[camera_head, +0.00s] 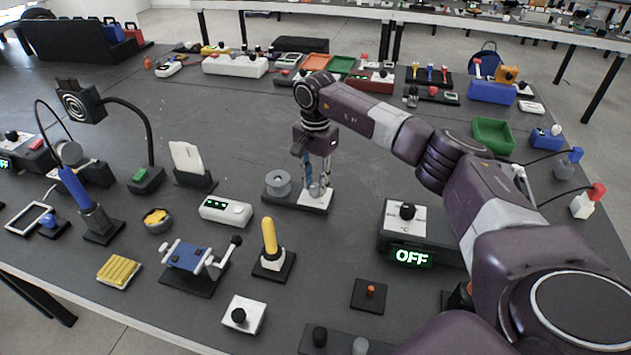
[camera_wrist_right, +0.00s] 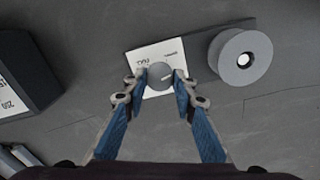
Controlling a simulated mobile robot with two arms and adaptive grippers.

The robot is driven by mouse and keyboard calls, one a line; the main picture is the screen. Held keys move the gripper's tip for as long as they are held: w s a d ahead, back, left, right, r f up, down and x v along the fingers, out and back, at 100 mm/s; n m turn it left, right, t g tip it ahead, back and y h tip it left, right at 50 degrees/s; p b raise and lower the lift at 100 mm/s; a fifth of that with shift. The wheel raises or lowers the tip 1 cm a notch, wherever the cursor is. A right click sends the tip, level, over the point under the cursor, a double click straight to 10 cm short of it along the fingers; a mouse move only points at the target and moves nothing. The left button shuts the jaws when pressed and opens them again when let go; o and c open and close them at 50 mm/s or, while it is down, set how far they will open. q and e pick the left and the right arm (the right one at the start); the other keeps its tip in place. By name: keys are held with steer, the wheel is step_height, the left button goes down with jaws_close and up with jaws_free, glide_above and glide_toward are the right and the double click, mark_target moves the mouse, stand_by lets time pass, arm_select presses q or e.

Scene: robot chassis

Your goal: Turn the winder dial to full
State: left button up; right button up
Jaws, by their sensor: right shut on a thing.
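The winder (camera_head: 297,200) is a dark base with a white dial plate at its right and a grey spool (camera_head: 278,183) at its left, seen in the head view. My right gripper (camera_head: 317,190) points down over the plate and is shut on the dial. In the right wrist view the round grey dial (camera_wrist_right: 160,75) sits between the blue fingertips (camera_wrist_right: 160,80). The white plate (camera_wrist_right: 138,62) bears small printed text, partly hidden by the fingers, and the spool (camera_wrist_right: 241,57) stands to the right. My left gripper is not in view.
A white box with a green display (camera_head: 226,210) stands left of the winder. A box reading OFF (camera_head: 410,257) stands to its right, and a yellow-handled lever (camera_head: 270,240) is in front. Bare table lies behind the winder.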

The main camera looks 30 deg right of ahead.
steer(key=m+p, duration=0.1)
steer(key=m, duration=0.5)
steer(key=shift+m, duration=0.3)
steer(key=m+p, duration=0.1)
steer(key=m, duration=0.5)
steer(key=m+p, duration=0.1)
steer(key=m, duration=0.5)
steer(key=shift+m+p, duration=0.3)
steer(key=m+p, duration=0.2)
steer(key=m, duration=0.4)
steer(key=shift+r, duration=0.1)
steer(key=m+p, duration=0.2)
steer(key=m, duration=0.3)
steer(key=shift+m, duration=0.4)
steer(key=m+p, duration=0.2)
steer(key=m, duration=0.3)
steer(key=m+p, duration=0.4)
steer(key=m, duration=0.2)
steer(key=shift+r+m, duration=0.1)
steer(key=shift+m, duration=0.3)
steer(key=shift+m+p, duration=1.6)
steer(key=shift+m, duration=0.9)
steer(key=shift+f, duration=0.2)
